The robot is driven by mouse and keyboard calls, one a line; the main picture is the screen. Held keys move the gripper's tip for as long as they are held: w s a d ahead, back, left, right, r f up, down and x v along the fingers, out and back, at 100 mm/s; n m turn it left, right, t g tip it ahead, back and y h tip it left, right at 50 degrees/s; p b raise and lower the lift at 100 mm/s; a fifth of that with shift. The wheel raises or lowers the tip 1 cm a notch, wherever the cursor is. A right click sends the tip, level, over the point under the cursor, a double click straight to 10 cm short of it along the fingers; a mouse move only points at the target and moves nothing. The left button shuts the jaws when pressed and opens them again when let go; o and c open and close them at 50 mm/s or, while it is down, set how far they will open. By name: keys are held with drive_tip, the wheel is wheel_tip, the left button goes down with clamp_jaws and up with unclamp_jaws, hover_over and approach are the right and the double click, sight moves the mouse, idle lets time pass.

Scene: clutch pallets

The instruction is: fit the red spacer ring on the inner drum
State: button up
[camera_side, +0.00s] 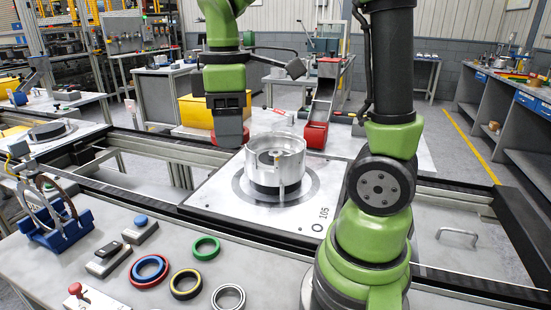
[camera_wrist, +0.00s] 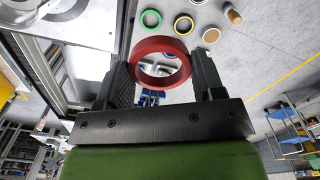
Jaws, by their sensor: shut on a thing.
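A red spacer ring (camera_wrist: 136,66) is held between the two fingers of my gripper (camera_wrist: 160,80) in the wrist view, its opening facing the camera. In the side view my gripper (camera_side: 231,138) hangs left of and above the silver drum (camera_side: 290,171), apart from it. Small red edges of the ring show beside the dark finger there; most of it is hidden. The drum stands upright on a dark base at the middle of the pallet (camera_side: 217,203) marked 105. The inner drum inside it is only partly visible.
On the front bench lie a green ring (camera_side: 206,255), a blue ring (camera_side: 139,274) with red beside it, a yellow-black ring (camera_side: 186,294) and a silver ring (camera_side: 218,304). A blue stand (camera_side: 58,232) holds upright metal rings at left. A red bin (camera_side: 316,135) stands behind the pallet.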

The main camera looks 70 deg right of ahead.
drive_tip(key=w+d+r+m, duration=0.1)
drive_tip(key=w+d+m, duration=0.3)
drive_tip(key=d+m, duration=0.15)
drive_tip(key=m, duration=1.3)
hover_over(276, 152)
wheel_tip(276, 152, down, 2)
drive_tip(key=shift+n, duration=0.25)
wheel_tip(276, 152, down, 14)
drive_tip(key=shift+a+f, duration=0.1)
drive_tip(key=shift+f, duration=0.55)
drive_tip(key=o, duration=0.9)
